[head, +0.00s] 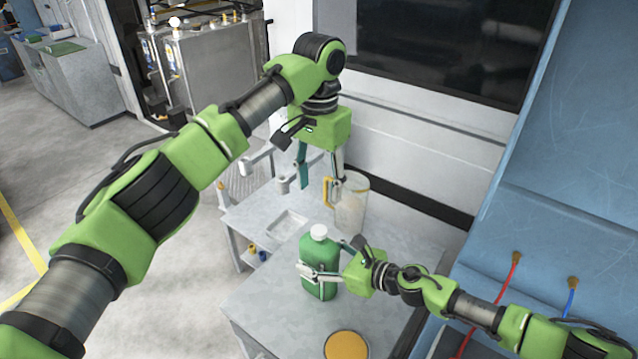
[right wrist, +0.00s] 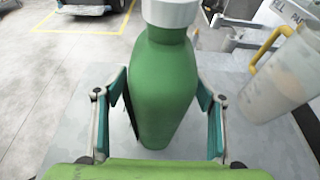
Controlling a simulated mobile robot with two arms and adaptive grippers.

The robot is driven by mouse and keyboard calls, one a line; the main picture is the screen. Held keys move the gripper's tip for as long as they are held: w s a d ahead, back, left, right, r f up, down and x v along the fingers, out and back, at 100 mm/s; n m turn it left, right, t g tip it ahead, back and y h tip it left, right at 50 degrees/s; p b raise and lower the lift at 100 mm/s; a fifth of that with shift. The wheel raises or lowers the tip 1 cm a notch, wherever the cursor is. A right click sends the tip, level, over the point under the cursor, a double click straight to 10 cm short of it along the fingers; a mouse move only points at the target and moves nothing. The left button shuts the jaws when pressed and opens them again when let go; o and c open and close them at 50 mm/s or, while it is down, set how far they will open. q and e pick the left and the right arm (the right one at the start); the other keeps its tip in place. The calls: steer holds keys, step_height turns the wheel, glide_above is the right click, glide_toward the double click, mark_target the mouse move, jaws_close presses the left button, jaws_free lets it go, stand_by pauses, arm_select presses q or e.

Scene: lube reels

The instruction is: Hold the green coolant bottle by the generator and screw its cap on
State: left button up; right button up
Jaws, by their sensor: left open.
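The green coolant bottle (head: 318,284) stands upright on the grey work table. A white cap (head: 319,232) sits on its mouth; I cannot tell how tight it is. In the right wrist view the bottle (right wrist: 165,95) fills the space between the fingers, and the cap (right wrist: 171,11) is cut by the top edge. My right gripper (head: 325,266) is shut on the bottle's body from the right, with a finger on each side. My left gripper (head: 320,183) is open and empty, pointing down above and behind the bottle, clear of the cap.
A clear measuring jug (head: 351,208) with a yellow handle stands behind the bottle, just under my left gripper. A shallow tray (head: 287,226) lies at the back left of the table. A round yellow-topped thing (head: 346,346) is at the front. A blue panel (head: 560,200) rises at right.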

steer(key=shift+d, duration=0.1)
steer(key=v, duration=1.2)
